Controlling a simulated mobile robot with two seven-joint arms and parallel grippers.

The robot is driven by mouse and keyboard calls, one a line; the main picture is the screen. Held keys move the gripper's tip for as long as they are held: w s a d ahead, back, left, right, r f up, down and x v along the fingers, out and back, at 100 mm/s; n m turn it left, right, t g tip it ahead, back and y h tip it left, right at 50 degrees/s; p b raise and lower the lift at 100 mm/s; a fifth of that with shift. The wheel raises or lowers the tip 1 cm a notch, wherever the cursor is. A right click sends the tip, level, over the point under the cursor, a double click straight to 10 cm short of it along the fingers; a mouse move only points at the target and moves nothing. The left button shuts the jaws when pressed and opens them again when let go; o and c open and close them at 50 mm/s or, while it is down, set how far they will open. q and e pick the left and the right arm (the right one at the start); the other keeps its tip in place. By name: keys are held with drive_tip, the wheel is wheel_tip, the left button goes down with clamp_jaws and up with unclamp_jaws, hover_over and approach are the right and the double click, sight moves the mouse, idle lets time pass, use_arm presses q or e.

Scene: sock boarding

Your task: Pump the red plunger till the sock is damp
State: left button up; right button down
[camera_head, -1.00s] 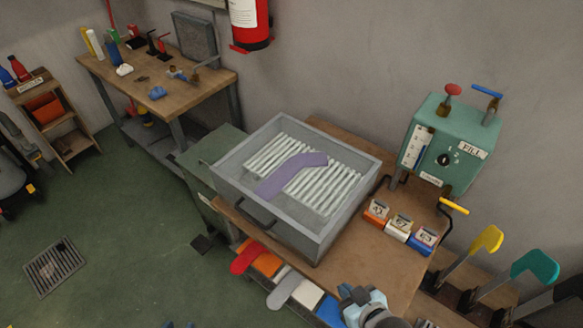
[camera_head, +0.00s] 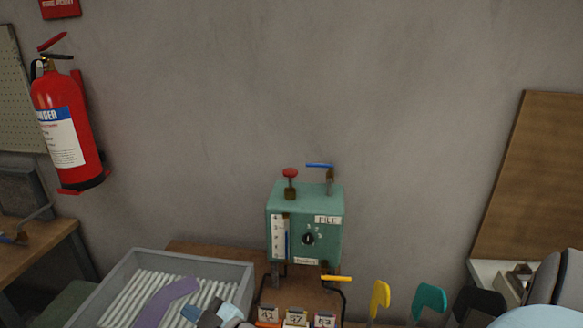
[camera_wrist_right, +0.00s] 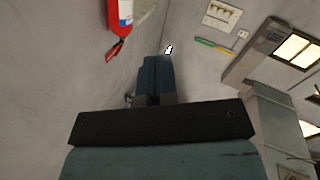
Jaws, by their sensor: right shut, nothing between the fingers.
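The red plunger (camera_head: 290,173) stands upright on top of the green fill box (camera_head: 275,228) against the wall. A blue-handled lever (camera_head: 320,165) stands beside it. The purple sock (camera_head: 165,301) lies across the pale ribbed rack in the grey tray (camera_head: 240,271); its lower part is cut off by the frame. My right gripper (camera_head: 213,315) is low in the head view, in front of the tray's right part and well away from the plunger. In the right wrist view its fingers (camera_wrist_right: 157,75) are together with nothing between them. My left gripper is not in view.
Numbered blocks (camera_head: 295,316) stand in front of the fill box, with a yellow-handled tap (camera_head: 336,278) just above them. Yellow (camera_head: 380,298), teal (camera_head: 430,297) and black paddle shapes stand to the right. A fire extinguisher (camera_head: 68,130) hangs at left. The wall above the box is bare.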

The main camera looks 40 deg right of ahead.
drive_tip(key=w+a+r+n+g+y, duration=0.2)
drive_tip(key=w+r+n+g+y, duration=0.15)
drive_tip(key=n, duration=0.25)
drive_tip(key=w+a+r+n+g+y+b, duration=0.1)
drive_tip(key=w+a+r+n+g+y, duration=0.15)
drive_tip(key=r+n+y, duration=0.35)
drive_tip(key=w+a+r+n+g+y, duration=0.2)
drive_tip(key=r+n+g+y, duration=0.15)
drive_tip(key=n, duration=0.35)
drive_tip(key=w+d+r+n+g+h+b, duration=0.1)
drive_tip(key=w+d+r+n+g+h, duration=0.15)
drive_tip(key=d+h, duration=0.55)
drive_tip(key=w+d+r+n+g+h+b, duration=0.1)
drive_tip(key=w+d+r+n+g+h, duration=0.2)
drive_tip(key=d, duration=0.9)
drive_tip(key=s+d+r+m+h, duration=0.1)
drive_tip(key=d+r, duration=0.3)
drive_tip(key=d, duration=0.4)
drive_tip(key=d+r+m+g+h, duration=0.1)
drive_tip(key=d+r+m+h, duration=0.2)
drive_tip(key=d, duration=0.5)
drive_tip(key=s+d+r+m+g+h, duration=0.1)
drive_tip(key=d+r+m+h, duration=0.2)
drive_tip(key=d+r, duration=0.3)
drive_tip(key=shift+s+d+r+h, duration=0.3)
drive_tip(key=shift+s+d+h, duration=0.1)
drive_tip(key=shift+d, duration=0.55)
drive_tip(key=shift+f, duration=0.1)
